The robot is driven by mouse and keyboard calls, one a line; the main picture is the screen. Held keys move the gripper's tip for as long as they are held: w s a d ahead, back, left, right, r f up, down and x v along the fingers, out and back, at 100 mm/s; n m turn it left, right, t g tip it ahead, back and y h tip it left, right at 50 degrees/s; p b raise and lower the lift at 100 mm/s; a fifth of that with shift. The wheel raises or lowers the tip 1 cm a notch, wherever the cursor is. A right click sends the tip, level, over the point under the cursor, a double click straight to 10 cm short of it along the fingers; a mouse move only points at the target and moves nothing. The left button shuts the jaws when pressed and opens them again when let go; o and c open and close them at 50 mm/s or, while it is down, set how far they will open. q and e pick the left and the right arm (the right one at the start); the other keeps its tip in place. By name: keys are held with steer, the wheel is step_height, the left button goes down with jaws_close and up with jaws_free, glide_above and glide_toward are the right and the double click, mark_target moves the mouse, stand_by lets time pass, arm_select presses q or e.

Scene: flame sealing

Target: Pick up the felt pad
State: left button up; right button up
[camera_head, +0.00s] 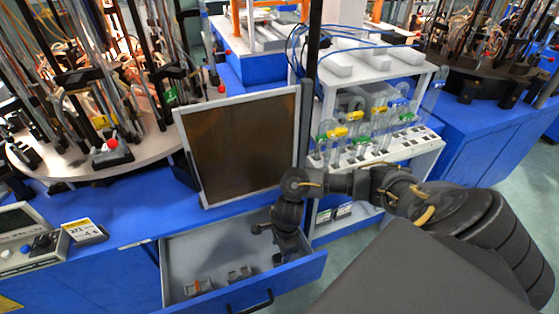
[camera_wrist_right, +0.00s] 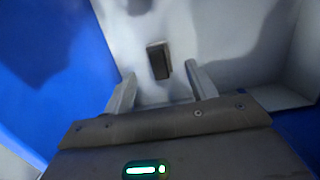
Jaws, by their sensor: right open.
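A small dark brown block, which looks like the felt pad (camera_wrist_right: 158,60), lies on the pale drawer floor in the right wrist view. My right gripper (camera_wrist_right: 160,72) is open, with its two fingertips apart on either side of the near end of the pad in the picture. I cannot tell how high above the pad the fingertips are. In the head view my right gripper (camera_head: 279,258) points down into the open drawer (camera_head: 215,245) at its right end. The pad is not clearly visible there. My left gripper is not in view.
Small metal pieces (camera_head: 198,287) sit in the drawer to the left of the gripper. The drawer's blue front (camera_head: 300,272) and side walls are close around it. A framed dark panel (camera_head: 240,145) stands behind, and a white rack (camera_head: 385,150) with glass tubes is to the right.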

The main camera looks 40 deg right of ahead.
mark_target(280, 255)
steer(key=shift+a+f, duration=0.15)
steer(key=shift+f, duration=1.2)
steer(key=shift+a+f, duration=0.1)
steer(key=shift+f, duration=1.25)
steer(key=c, duration=1.1)
step_height(280, 255, up, 10)
steer(key=shift+r+p, duration=0.1)
steer(key=shift+p, duration=0.65)
steer(key=o, duration=0.5)
steer(key=c, duration=0.4)
steer(key=a+r+n, duration=0.2)
steer(key=r+n, duration=0.1)
steer(key=n, duration=0.1)
steer(key=w+a+r+n, duration=0.1)
steer(key=a+r+n, duration=0.2)
steer(key=a+r+n+g, duration=0.1)
steer(key=a+r+n, duration=0.1)
steer(key=r+n, duration=0.1)
steer(key=shift+w+a+n, duration=0.2)
steer(key=shift+a+n, duration=0.2)
steer(key=shift+n, duration=0.4)
